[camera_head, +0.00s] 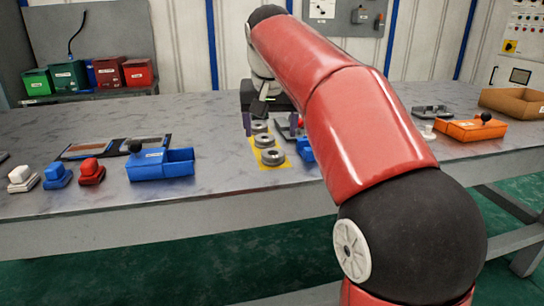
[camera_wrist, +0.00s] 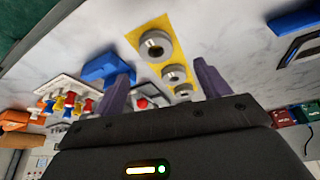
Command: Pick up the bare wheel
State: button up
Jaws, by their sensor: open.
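Three grey metal wheels stand in a row on a yellow mat (camera_head: 256,152): the near wheel (camera_head: 273,157), the middle wheel (camera_head: 264,141) and the far wheel (camera_head: 259,127). In the wrist view they are the large wheel (camera_wrist: 157,45), the middle one (camera_wrist: 172,73) and a third (camera_wrist: 182,90) partly hidden by my gripper. I cannot tell which is the bare one. My gripper (camera_head: 271,124) is open and empty near the far end of the row. In the wrist view its purple fingers (camera_wrist: 162,70) are spread on either side of the row.
A blue box (camera_wrist: 107,67) is beside the mat, near one finger. A red knob (camera_wrist: 142,102) shows between the fingers. A blue box with a black knob (camera_head: 160,164) stands left, an orange box (camera_head: 470,129) right.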

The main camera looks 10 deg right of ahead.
aim_at(273, 149)
jog(key=x, duration=0.4)
jog(key=b+x, duration=0.1)
jog(key=x, duration=0.2)
jog(key=shift+s+d, duration=0.2)
jog(key=shift+s, duration=0.1)
jog(key=c, duration=1.3)
jog(key=shift+o, duration=0.2)
